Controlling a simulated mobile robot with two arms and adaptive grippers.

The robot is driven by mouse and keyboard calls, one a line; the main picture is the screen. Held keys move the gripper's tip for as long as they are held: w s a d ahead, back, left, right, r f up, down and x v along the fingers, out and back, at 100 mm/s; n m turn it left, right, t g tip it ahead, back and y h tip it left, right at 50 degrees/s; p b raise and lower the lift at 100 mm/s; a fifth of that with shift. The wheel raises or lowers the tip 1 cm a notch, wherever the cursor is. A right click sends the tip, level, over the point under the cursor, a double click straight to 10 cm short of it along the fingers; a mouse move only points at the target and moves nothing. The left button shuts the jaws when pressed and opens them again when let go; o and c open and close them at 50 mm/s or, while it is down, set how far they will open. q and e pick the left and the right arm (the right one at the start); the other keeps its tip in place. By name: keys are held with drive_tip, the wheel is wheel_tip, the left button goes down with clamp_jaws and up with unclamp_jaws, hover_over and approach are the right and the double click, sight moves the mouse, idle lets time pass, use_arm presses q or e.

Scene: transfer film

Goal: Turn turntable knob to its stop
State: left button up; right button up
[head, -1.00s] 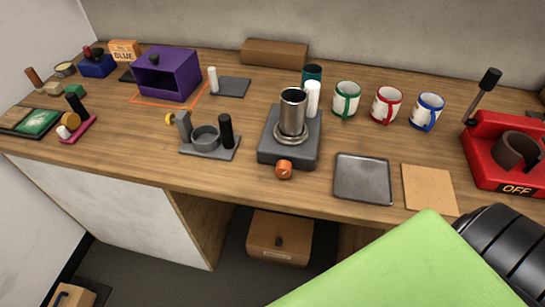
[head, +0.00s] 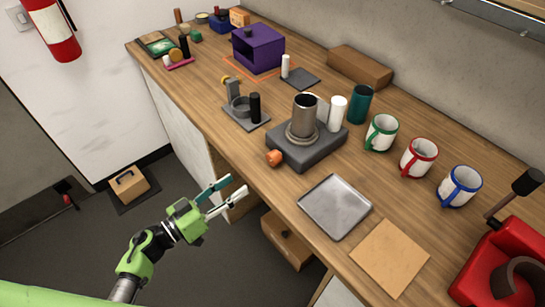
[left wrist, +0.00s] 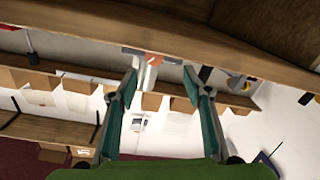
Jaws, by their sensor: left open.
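The orange knob (head: 274,157) sticks out of the front left of a grey turntable base (head: 322,151) near the front edge of the bench. A metal cup (head: 304,112) stands upright on the base's round plate. My left gripper (head: 238,188) is open and empty, in front of the bench edge, to the lower left of the knob and apart from it. In the left wrist view its two fingers (left wrist: 160,78) are spread, with a small orange patch, probably the knob (left wrist: 154,59), between and beyond them. My right gripper is not in view.
A grey tray (head: 335,206) and a tan board (head: 390,257) lie right of the base. A grey holder with a black cylinder (head: 255,107) stands to its left. White and teal (head: 360,104) cylinders stand behind. The bench edge (head: 240,166) runs beside my gripper.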

sight(270, 161)
use_arm(q)
drive_tip(key=shift+h, duration=0.3)
drive_tip(key=x, duration=0.4)
drive_tip(key=p+x, duration=0.1)
drive_tip(key=x, duration=0.3)
drive_tip(key=r+x, duration=0.1)
drive_tip(key=x, duration=0.3)
drive_tip(key=shift+w+d+p, duration=0.15)
drive_tip(key=shift+d+p, duration=0.2)
drive_tip(key=shift+d, duration=0.05)
drive_tip(key=shift+w+d, duration=0.4)
drive_tip(key=shift+d, duration=0.05)
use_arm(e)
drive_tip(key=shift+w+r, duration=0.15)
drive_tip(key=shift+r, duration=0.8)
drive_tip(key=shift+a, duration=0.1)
use_arm(q)
drive_tip(key=c, duration=1.1)
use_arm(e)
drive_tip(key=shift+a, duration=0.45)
